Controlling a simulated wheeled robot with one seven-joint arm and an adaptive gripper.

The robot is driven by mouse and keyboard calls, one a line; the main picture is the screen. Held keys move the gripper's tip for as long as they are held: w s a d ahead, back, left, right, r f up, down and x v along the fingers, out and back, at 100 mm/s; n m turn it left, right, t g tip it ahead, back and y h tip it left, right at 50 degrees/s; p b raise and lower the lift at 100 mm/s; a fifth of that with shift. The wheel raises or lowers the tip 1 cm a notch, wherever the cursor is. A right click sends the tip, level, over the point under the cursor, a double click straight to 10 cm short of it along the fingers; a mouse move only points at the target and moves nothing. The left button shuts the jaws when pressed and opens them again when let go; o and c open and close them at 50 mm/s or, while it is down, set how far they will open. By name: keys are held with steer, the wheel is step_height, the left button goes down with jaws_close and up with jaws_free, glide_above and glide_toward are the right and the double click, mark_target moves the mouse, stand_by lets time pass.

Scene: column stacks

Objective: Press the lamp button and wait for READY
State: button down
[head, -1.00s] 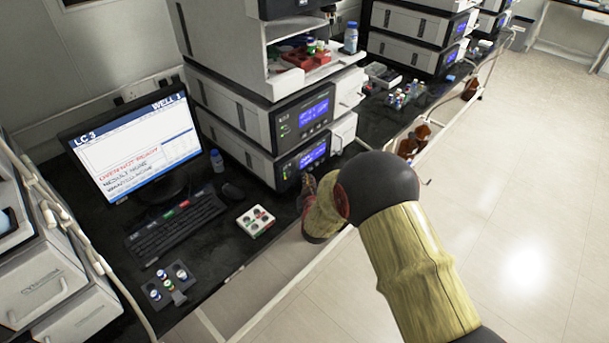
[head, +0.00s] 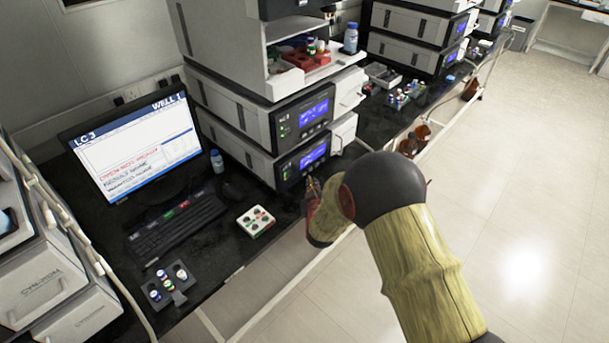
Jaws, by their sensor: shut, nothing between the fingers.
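My gripper (head: 312,187) is shut and empty, small in the head view, at the front of the lower instrument in the central stack. No lamp button can be made out; my gripper and wrist hide part of this area. A second blue display (head: 313,111) glows on the unit above. Both display texts are too small to read surely. The monitor (head: 137,149) shows a red line that seems to say the oven is not ready.
A keyboard (head: 177,222), a white block with round wells (head: 256,221) and a dark vial rack (head: 169,287) lie on the black bench. Brown bottles (head: 414,139) are beyond my arm. The floor at right is clear.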

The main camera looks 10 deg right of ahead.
steer(key=s+d, duration=0.1)
steer(key=s, duration=0.1)
steer(key=s+d, duration=0.2)
stand_by(0.4)
stand_by(6.4)
steer(key=s+a+r+m+g+y, duration=0.1)
steer(key=s+r, duration=0.3)
steer(key=r, duration=0.3)
steer(key=s+a+r+g+p, duration=0.1)
steer(key=s+r+g, duration=0.15)
steer(key=r, duration=0.45)
steer(key=s+r+m+g+y, duration=0.1)
steer(key=s+r, duration=0.4)
steer(key=r, duration=0.2)
steer(key=s+r+m+g, duration=0.1)
steer(key=s+r+g, duration=0.1)
steer(key=s, duration=1.1)
steer(key=s+d+r+m+g+p, duration=0.1)
steer(key=s+r, duration=0.3)
steer(key=s, duration=1)
steer(key=shift+r+g, duration=0.15)
steer(key=shift+g, duration=0.5)
